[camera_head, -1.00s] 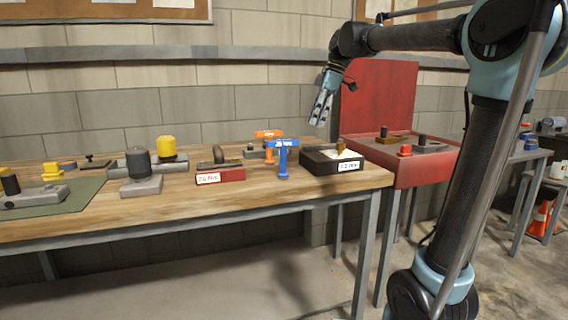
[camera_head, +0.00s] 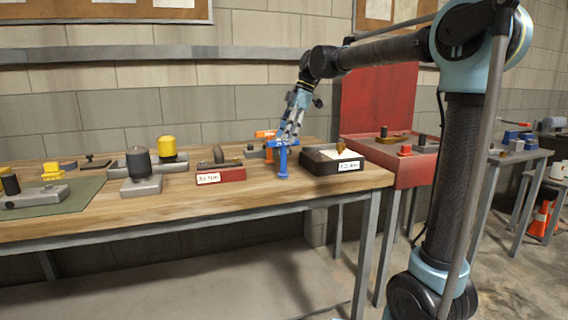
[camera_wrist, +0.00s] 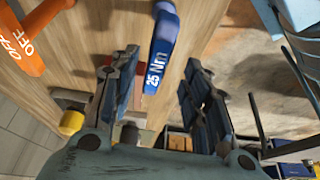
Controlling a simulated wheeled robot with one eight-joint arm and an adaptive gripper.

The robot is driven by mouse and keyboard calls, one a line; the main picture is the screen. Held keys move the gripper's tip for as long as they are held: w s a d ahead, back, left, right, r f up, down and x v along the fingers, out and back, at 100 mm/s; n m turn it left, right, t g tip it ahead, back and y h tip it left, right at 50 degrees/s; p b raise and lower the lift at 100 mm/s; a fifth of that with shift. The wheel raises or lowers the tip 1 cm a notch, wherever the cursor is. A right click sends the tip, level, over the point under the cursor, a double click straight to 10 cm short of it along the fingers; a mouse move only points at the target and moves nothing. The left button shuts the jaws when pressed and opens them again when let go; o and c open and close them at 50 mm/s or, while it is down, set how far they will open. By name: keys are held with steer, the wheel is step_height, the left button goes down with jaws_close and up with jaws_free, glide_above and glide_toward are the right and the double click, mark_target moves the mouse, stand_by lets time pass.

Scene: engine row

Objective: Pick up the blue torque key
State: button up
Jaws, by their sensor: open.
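The blue torque key (camera_head: 283,164) stands upright on the wooden bench near its front edge, with a T-shaped handle on top. In the wrist view the blue key (camera_wrist: 162,45) shows its handle marked "25 Nm", lying between the two finger sets. My gripper (camera_head: 291,132) is open and points down, just above and slightly behind the key's handle. In the wrist view my gripper (camera_wrist: 160,95) has its fingers apart on either side of the handle. I cannot tell whether a finger touches it.
An orange key (camera_head: 265,134) marked "OFF" in the wrist view (camera_wrist: 25,45) stands just behind left. A red labelled block (camera_head: 230,175) is to the left and a black tray (camera_head: 318,166) close to the right. A red box (camera_head: 400,175) stands further right.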

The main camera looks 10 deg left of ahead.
mark_target(281, 145)
steer(key=shift+w+x, duration=0.15)
steer(key=shift+x, duration=1.75)
steer(key=shift+w+x, duration=0.15)
steer(key=shift+x, duration=1.75)
steer(key=shift+a, duration=0.1)
jaws_close()
